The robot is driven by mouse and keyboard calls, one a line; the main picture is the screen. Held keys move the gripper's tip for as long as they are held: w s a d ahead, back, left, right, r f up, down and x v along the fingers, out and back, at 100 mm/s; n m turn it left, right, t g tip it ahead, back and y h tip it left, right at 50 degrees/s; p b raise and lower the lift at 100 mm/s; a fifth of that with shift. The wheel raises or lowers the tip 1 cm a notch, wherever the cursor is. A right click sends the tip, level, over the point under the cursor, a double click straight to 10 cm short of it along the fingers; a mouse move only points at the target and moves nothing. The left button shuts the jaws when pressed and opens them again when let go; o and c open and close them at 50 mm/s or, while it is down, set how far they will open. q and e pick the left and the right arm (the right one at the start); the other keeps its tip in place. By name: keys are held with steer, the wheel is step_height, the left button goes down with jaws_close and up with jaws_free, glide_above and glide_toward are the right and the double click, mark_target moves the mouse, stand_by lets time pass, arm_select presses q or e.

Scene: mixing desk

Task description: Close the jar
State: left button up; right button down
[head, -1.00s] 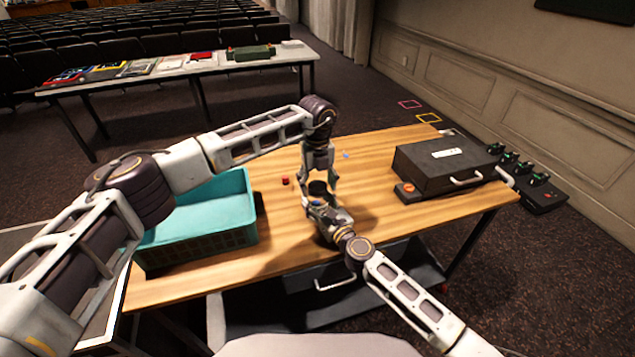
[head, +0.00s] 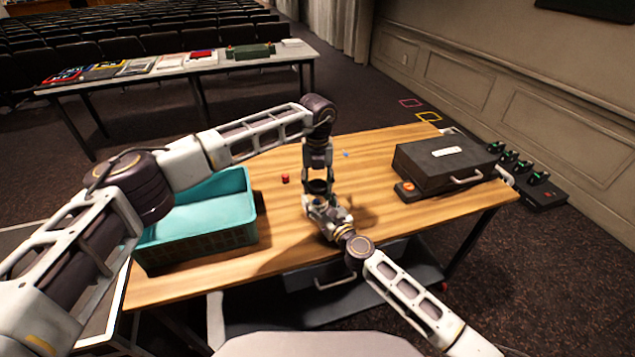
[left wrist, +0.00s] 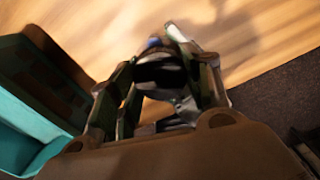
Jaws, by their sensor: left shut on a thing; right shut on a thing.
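A dark round lid (head: 318,187) sits between the fingers of my left gripper (head: 318,184), which points straight down over the desk. The left gripper is shut on it; the lid also shows as a dark disc in the left wrist view (left wrist: 160,70). My right gripper (head: 316,207) comes in from the front right, directly below the lid, and is shut on the jar. The jar is mostly hidden by the gripper and the lid, so I cannot tell whether lid and jar touch.
A teal crate (head: 247,228) stands at the left of the wooden desk (head: 385,227). A black case (head: 440,163) and a small dark box with a red-orange top (head: 408,190) are at the right. The desk's middle right is clear.

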arm_select(q)
steer(key=m, duration=1.5)
steer(key=o, duration=1.2)
steer(key=shift+r, duration=5.95)
